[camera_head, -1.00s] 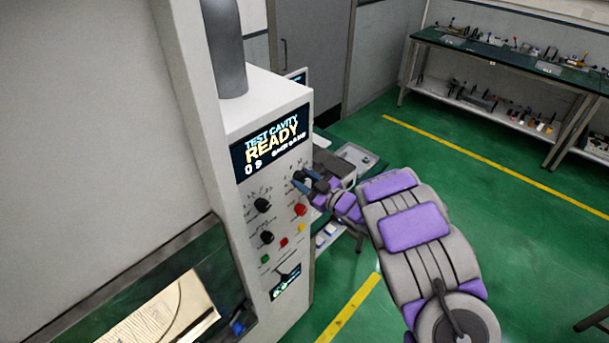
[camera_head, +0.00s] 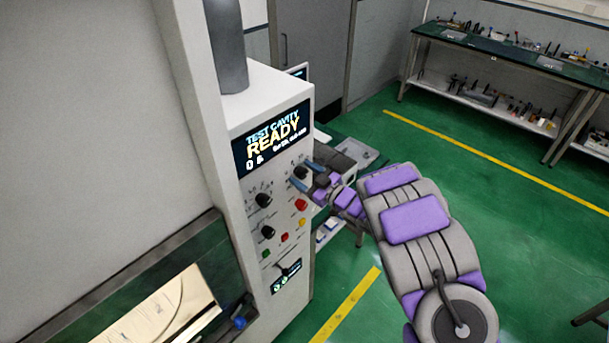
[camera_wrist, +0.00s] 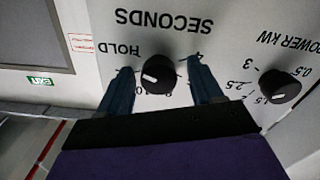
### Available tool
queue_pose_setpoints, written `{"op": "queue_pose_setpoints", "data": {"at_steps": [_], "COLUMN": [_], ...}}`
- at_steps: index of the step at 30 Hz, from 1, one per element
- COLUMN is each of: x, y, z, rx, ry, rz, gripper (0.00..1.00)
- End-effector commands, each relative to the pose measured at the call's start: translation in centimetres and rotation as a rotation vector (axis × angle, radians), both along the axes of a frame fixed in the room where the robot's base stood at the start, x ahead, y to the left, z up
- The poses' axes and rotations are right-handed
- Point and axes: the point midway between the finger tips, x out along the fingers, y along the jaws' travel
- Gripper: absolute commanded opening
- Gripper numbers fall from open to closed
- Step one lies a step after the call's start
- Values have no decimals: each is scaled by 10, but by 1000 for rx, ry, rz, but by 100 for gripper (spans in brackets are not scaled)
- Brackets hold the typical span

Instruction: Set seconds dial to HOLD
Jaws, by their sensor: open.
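The seconds dial (camera_wrist: 157,76) is a round black knob with a white mark on its face, under the upside-down word SECONDS in the wrist view. The mark sits left of the knob's centre. The upside-down HOLD label (camera_wrist: 121,49) is up and left of the knob, apart from the mark. My gripper (camera_wrist: 162,80) is open, one blue finger on each side of the knob, with gaps visible. In the head view the dial (camera_head: 301,172) shows between the fingertips of my gripper (camera_head: 306,174). Some scale numbers are partly hidden by the gripper.
The power dial (camera_wrist: 279,86) is close to the right finger in the wrist view. Coloured buttons, including a red one (camera_head: 301,204), are below the seconds dial. The display (camera_head: 272,139) above reads TEST CAVITY READY. A cluttered bench (camera_head: 500,50) stands far back.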

Motion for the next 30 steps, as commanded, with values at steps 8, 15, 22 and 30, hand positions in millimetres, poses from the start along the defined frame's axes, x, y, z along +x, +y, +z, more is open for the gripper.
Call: {"op": "queue_pose_setpoints", "data": {"at_steps": [8, 15, 22, 30], "x": [-4, -30, -62, -93], "y": [-7, -42, -83, -122], "z": [0, -2, -2, -1], "rx": [0, -2, -4, -2], "ry": [-1, 1, 2, -1], "rz": [-1, -4, -6, -2], "gripper": [66, 66, 66, 66]}}
